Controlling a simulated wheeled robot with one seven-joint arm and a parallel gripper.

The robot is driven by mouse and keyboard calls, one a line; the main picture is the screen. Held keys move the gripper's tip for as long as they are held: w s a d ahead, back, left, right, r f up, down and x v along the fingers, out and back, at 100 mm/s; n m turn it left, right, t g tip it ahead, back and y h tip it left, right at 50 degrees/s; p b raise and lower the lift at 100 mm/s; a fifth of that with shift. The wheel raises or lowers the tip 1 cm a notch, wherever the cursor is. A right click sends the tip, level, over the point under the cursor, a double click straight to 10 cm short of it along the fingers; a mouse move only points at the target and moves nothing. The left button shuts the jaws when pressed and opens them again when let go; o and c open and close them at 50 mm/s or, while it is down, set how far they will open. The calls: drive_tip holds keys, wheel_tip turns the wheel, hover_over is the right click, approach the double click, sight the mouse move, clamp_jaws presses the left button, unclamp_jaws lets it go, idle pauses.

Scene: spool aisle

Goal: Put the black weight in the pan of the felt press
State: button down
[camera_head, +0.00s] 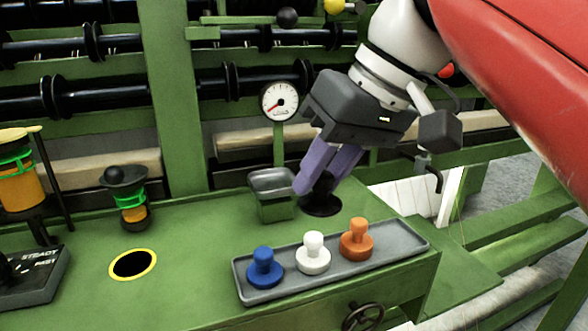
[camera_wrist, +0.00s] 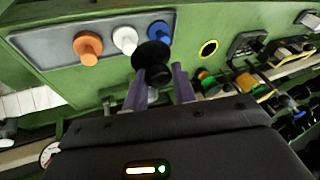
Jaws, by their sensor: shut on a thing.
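The black weight (camera_head: 321,206) is between the two purple fingers of my gripper (camera_head: 324,176), its wide dark base downward. The wrist view also shows the black weight (camera_wrist: 152,54) at the fingertips. The fingers are shut on it. It is over the green bench, right of a grey square pan and behind the tray; I cannot tell if it touches the bench. The grey square pan (camera_head: 273,181) stands on a green block by a dial gauge (camera_head: 279,101). I cannot tell which belongs to the felt press.
A grey tray (camera_head: 290,284) in front holds a blue weight (camera_head: 264,268), a white weight (camera_head: 313,253) and an orange weight (camera_head: 357,239). A yellow-rimmed hole (camera_head: 132,264) and a dark control box (camera_head: 36,279) are at the left. Green posts and black rollers stand behind.

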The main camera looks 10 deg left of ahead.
drive_tip(key=w+a+p, duration=0.1)
drive_tip(key=w+a, duration=0.2)
drive_tip(key=w, duration=0.2)
drive_tip(key=w+a+f+p, duration=0.1)
drive_tip(key=w+a, duration=0.2)
drive_tip(key=w, duration=0.2)
drive_tip(key=w+a+f+p, duration=0.1)
drive_tip(key=w+a, duration=0.3)
drive_tip(key=w, duration=0.2)
drive_tip(key=shift+f, duration=0.2)
wheel_tip(320, 180, down, 4)
drive_tip(key=shift+r+b, duration=0.2)
drive_tip(key=shift+b, duration=0.5)
drive_tip(key=shift+w+a+f, duration=0.15)
drive_tip(key=shift+w+f, duration=0.1)
drive_tip(key=shift+f, duration=0.25)
drive_tip(key=shift+f, duration=0.15)
drive_tip(key=c, duration=1.1)
unclamp_jaws()
